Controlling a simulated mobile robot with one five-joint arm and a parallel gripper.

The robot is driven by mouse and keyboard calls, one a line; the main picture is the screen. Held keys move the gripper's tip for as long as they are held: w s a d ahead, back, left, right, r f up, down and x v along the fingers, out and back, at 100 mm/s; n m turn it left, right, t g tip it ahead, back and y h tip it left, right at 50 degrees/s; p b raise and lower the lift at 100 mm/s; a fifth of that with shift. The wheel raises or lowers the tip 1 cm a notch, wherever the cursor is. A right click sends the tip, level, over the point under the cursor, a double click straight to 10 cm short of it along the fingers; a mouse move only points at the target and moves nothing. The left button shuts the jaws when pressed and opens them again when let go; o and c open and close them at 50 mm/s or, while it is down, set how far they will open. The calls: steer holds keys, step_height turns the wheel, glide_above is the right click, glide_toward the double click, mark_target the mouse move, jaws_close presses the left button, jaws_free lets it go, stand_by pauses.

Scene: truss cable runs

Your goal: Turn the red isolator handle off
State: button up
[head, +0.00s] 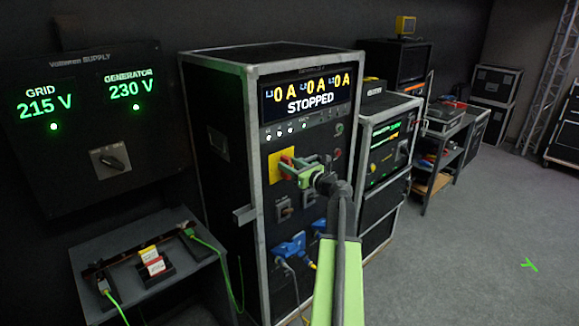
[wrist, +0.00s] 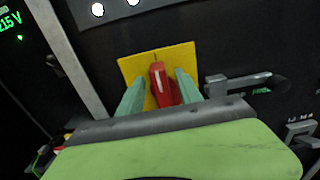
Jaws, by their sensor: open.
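The red isolator handle (wrist: 162,86) stands on a square yellow plate (wrist: 184,56) on the front of the black flight-case cabinet. In the wrist view it points roughly up the plate and has a pale mark on it. My gripper (wrist: 161,90) is open, with one pale green finger on each side of the handle. Small gaps seem to show between handle and fingers; I cannot tell if either touches. In the head view the yellow plate (head: 274,166) shows left of my gripper (head: 291,170), which hides most of the red handle. The cabinet display (head: 308,97) reads "STOPPED" and 0 A three times.
A grey latch or lever (wrist: 245,86) sits just right of the plate. Blue plugs (head: 290,247) are low on the cabinet. A wall supply panel (head: 90,120) with a rotary switch and a grey shelf (head: 150,265) with cables stand left.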

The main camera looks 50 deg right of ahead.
jaws_close()
steer(key=shift+a, duration=0.1)
steer(key=shift+n, duration=0.3)
steer(key=n, duration=0.5)
steer(key=a+f+n+b, duration=0.1)
steer(key=n, duration=0.5)
steer(key=a+f+n+b, duration=0.1)
steer(key=n, duration=0.5)
steer(key=shift+f, duration=0.15)
steer(key=shift+n, duration=0.3)
stand_by(0.3)
